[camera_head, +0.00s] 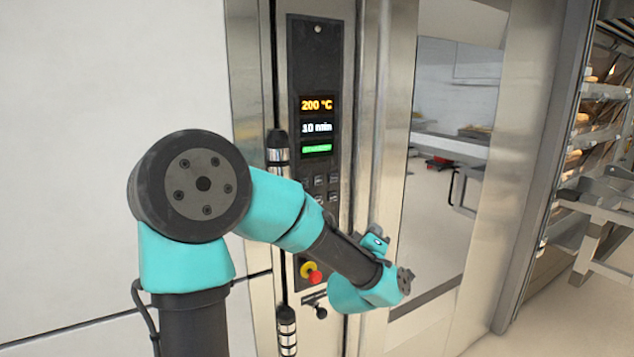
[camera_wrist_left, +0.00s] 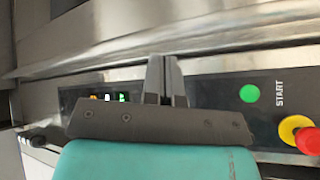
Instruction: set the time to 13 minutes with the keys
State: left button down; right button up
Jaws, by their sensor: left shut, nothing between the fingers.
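The oven's dark control panel (camera_head: 300,60) stands upright in the head view. Its display (camera_head: 316,127) shows 200 °C in orange, what looks like 10 min in white, and a green bar. Small dark keys (camera_head: 319,181) sit below the display, the lower ones partly hidden by my left arm. My left gripper (camera_wrist_left: 166,62) is shut and empty in front of the panel, between the display (camera_wrist_left: 108,97) and the green START button (camera_wrist_left: 250,93) in the left wrist view. There its body hides the keys; whether the fingertips touch anything is unclear. My right gripper is not in view.
A red stop knob with a yellow ring (camera_head: 311,272) sits low on the panel, close to my left arm. A vertical door handle (camera_head: 278,150) stands left of the panel. The glass oven door (camera_head: 450,190) and a rack (camera_head: 600,180) are to the right.

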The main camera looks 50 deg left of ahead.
aim_at(318, 180)
pick_arm(q)
jog(key=s+a+r+n+y, duration=0.3)
jog(key=s+r+n+y, duration=0.2)
jog(key=r, duration=0.4)
jog(key=shift+s+a+g+y, duration=0.3)
jog(key=shift+s+a, duration=0.05)
jog(key=shift+s, duration=0.1)
jog(key=shift+a, duration=0.15)
jog(key=shift+w+a, duration=0.3)
jog(key=shift+a, duration=1.1)
jog(key=shift+w+a, duration=0.25)
jog(key=shift+a, duration=1.1)
jog(key=shift+w+a, duration=0.3)
jog(key=shift+a, duration=1.1)
jog(key=shift+a, duration=0.45)
jog(key=shift+w+a, duration=0.1)
jog(key=shift+a, duration=0.2)
jog(key=shift+d, duration=0.75)
